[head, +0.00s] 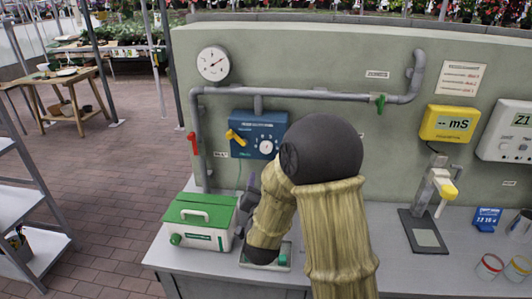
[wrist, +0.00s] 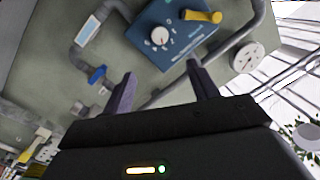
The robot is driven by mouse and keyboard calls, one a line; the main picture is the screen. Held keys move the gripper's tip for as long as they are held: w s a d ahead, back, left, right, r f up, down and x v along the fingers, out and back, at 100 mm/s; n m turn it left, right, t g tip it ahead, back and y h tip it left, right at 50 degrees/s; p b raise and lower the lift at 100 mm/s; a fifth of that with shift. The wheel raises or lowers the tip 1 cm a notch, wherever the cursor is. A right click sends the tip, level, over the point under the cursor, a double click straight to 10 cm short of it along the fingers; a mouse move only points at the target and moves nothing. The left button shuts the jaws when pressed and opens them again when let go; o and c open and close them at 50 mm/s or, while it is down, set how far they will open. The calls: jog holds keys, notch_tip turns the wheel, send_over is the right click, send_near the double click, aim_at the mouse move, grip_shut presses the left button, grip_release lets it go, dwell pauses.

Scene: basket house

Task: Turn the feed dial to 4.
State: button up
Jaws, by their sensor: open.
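The feed dial is a white round knob (head: 266,147) on the right part of a blue wall box (head: 240,128). It also shows in the wrist view as the white knob (wrist: 160,36), beyond and between my fingertips. Its marks are too small to read, so I cannot tell its setting. A yellow lever (head: 236,137) sits on the same box, left of the dial. My gripper (head: 246,188) is low in front of the wall, below the box, mostly hidden by my arm. In the wrist view its two fingers (wrist: 161,84) are apart with nothing between them.
A pressure gauge (head: 214,63) hangs above left. A green-lidded case (head: 199,218) stands on the bench at left. The bench right of my arm has free room.

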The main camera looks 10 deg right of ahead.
aim_at(266, 149)
jog(key=p+x, duration=0.6)
jog(key=x, duration=1.1)
jog(key=shift+w, duration=0.15)
jog(key=c, duration=1)
